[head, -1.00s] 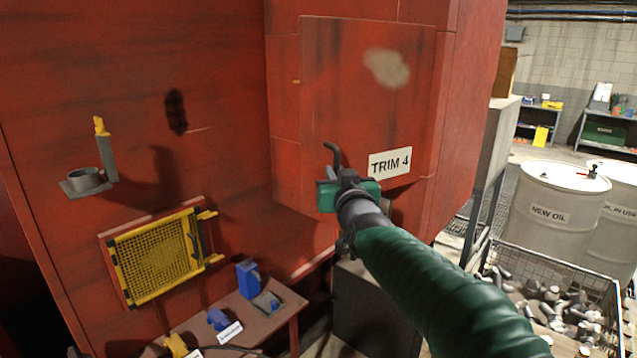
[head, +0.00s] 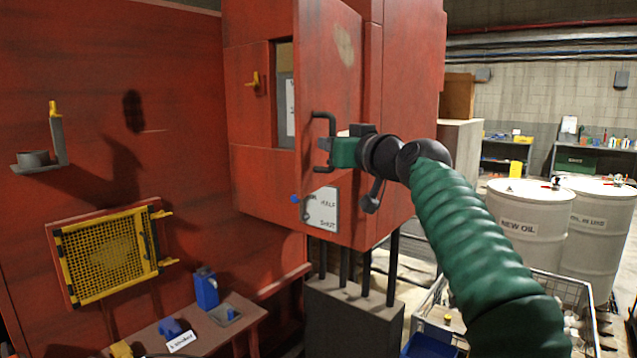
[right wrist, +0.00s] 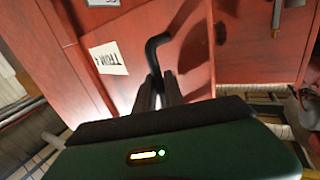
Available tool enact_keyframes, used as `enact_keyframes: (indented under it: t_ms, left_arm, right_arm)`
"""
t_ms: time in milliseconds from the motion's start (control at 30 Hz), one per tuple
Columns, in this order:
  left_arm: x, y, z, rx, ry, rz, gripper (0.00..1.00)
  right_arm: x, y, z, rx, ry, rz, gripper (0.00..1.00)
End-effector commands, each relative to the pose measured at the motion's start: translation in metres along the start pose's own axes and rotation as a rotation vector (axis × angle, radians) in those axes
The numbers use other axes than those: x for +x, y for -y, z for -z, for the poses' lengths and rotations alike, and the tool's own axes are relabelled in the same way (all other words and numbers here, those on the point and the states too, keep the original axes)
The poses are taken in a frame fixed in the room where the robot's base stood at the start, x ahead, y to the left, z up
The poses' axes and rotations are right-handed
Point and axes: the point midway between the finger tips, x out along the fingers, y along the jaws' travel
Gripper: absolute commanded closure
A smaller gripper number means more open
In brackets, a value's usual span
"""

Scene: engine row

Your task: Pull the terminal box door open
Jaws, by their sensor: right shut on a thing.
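The red terminal box door (head: 335,85), with a worn pale patch, stands ajar in the head view. A gap along its left side shows a grey inside and a white sheet (head: 290,106). The door's bent black handle (head: 326,121) sticks out at the front. My right gripper (head: 327,147) is shut on the lower part of this handle. In the right wrist view the dark fingers (right wrist: 158,92) meet the handle (right wrist: 156,50), with the TRIM 4 label (right wrist: 108,58) on red metal beside it. My left gripper is not in view.
A yellow latch (head: 254,80) sits left of the gap. A marked plate (head: 321,210) with a small hook is below the handle. A yellow mesh panel (head: 105,255) and a small table (head: 240,328) are at left. White drums (head: 520,225) stand at right.

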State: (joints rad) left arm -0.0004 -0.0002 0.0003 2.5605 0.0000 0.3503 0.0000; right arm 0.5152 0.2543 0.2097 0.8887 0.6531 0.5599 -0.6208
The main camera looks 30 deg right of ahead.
Motion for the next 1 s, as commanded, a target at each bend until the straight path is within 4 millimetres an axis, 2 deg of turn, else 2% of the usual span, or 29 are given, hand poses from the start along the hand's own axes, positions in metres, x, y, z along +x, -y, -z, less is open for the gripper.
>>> enact_keyframes:
  t_ms: [33, 100, 400, 1000]
  left_arm:
    - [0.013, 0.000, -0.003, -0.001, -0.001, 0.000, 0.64]
    - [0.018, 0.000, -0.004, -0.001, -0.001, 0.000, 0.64]
    - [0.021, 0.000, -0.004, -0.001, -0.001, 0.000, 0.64]
    - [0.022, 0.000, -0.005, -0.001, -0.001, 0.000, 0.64]
  right_arm:
    - [-0.005, -0.010, -0.005, 0.000, -0.008, 0.006, 1.00]
    - [-0.012, -0.017, -0.003, -0.001, -0.006, 0.034, 1.00]
    - [-0.032, -0.040, 0.000, -0.002, -0.002, 0.128, 1.00]
    - [-0.039, -0.040, 0.002, -0.009, -0.007, 0.162, 1.00]
